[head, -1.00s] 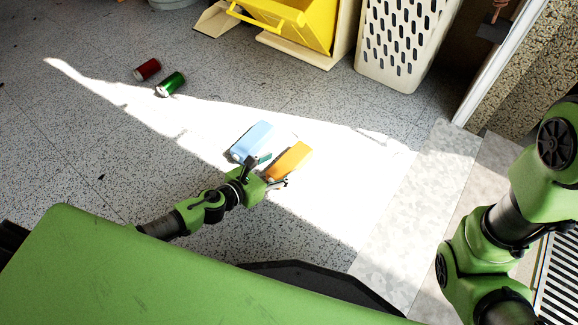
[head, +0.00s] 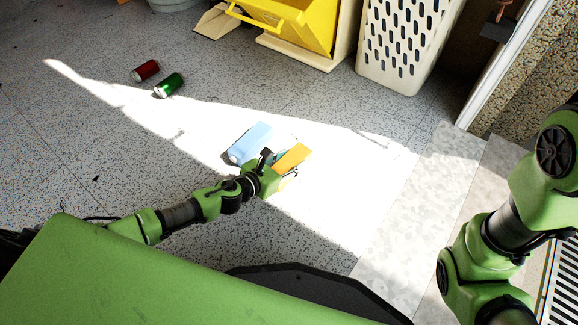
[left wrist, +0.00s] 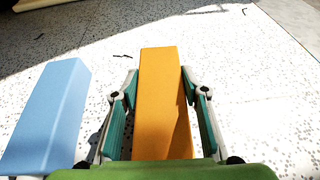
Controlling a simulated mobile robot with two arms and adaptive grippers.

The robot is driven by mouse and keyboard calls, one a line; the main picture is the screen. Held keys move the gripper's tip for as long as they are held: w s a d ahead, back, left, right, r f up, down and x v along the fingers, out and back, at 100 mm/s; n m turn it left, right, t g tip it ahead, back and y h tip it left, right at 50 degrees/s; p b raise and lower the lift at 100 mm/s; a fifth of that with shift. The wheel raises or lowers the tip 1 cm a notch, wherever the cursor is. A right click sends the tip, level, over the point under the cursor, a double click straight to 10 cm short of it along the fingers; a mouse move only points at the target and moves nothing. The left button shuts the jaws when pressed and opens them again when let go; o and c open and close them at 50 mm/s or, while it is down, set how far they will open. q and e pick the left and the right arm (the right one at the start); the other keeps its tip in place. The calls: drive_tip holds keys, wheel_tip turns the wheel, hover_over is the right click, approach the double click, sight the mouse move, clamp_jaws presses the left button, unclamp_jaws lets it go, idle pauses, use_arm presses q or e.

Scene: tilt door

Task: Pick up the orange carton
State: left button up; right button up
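The orange carton (head: 292,157) lies on the sunlit floor in the head view. In the left wrist view the orange carton (left wrist: 160,95) runs lengthwise between the two fingers of my left gripper (left wrist: 160,115). The fingers are open, one on each side, with a narrow gap visible at least on the right. In the head view my left gripper (head: 279,167) is at the carton's near end and hides part of it. My right gripper is not in view; only my right arm shows at the right edge.
A light blue carton (head: 249,143) lies just left of the orange one, and also shows in the left wrist view (left wrist: 48,115). A green can (head: 169,85) and a red can (head: 146,70) lie farther back. A yellow bin (head: 300,22) and a white basket (head: 405,45) stand behind.

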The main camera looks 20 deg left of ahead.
use_arm(q)
drive_tip(key=shift+c, duration=1)
drive_tip(key=shift+r, duration=0.1)
